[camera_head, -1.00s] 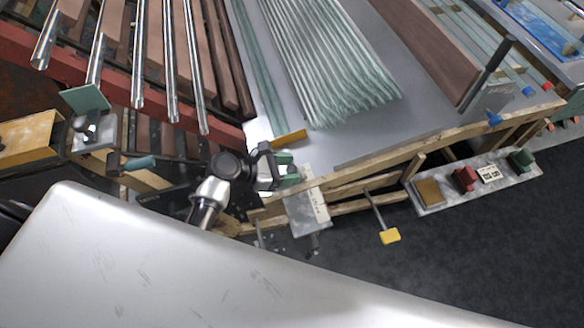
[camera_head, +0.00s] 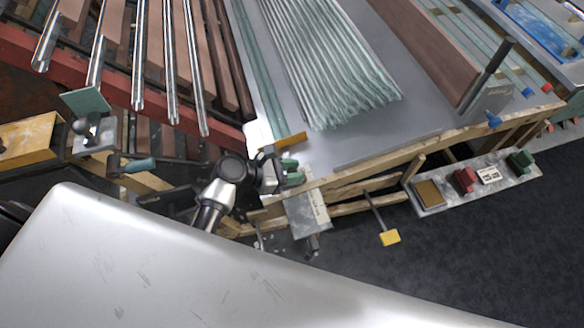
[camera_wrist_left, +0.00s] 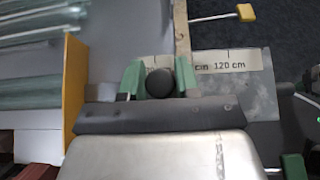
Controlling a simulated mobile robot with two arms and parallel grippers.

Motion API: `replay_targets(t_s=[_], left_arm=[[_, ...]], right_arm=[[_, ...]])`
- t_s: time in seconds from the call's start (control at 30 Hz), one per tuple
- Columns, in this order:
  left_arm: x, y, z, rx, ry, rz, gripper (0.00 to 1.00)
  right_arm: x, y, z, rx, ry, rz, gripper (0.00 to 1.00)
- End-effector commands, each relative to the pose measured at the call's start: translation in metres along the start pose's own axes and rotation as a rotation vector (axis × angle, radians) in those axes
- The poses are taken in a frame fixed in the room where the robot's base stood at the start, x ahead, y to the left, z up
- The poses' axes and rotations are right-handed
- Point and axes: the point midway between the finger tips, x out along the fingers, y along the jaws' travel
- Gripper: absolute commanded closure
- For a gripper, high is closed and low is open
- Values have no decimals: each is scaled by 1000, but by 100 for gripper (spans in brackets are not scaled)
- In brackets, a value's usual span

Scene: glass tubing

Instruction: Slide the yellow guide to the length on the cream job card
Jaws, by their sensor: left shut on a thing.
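The yellow guide (camera_head: 291,141) is a flat upright plate beside the ends of the glass tubes, near the bench edge. It also shows at the left of the left wrist view (camera_wrist_left: 73,85). My left gripper (camera_head: 291,172) is just in front of it. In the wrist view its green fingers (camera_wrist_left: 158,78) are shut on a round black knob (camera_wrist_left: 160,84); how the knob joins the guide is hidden. My right gripper is out of view.
The shelf (camera_head: 437,201) also bears a red block (camera_head: 465,180), a green block (camera_head: 520,160) and a brown pad. A yellow-ended handle (camera_head: 390,237) sticks out below the wooden rail. Bundled glass tubes (camera_head: 325,65) lie on the bench behind the guide.

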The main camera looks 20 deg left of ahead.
Motion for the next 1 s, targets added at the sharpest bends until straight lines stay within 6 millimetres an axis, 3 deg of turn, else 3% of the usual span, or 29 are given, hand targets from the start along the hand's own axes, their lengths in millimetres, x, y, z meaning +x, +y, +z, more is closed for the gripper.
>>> replay_targets(t_s=[0.1, 0.23, 0.57, 0.6, 0.7, 1.0], left_arm=[[-1, -24, 4, -8, 3, -9, 100], [-1, -42, 2, -8, 3, -9, 100], [0, -46, 0, -2, 1, -4, 100], [0, -46, 0, -2, 1, -4, 65], [0, -46, 0, -2, 1, -4, 50], [-1, -46, 0, -2, 2, -4, 47]], right_arm=[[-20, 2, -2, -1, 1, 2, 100], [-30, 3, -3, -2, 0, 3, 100], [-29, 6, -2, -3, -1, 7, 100], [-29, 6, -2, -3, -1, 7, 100], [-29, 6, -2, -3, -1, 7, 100], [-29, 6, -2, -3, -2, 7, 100]])
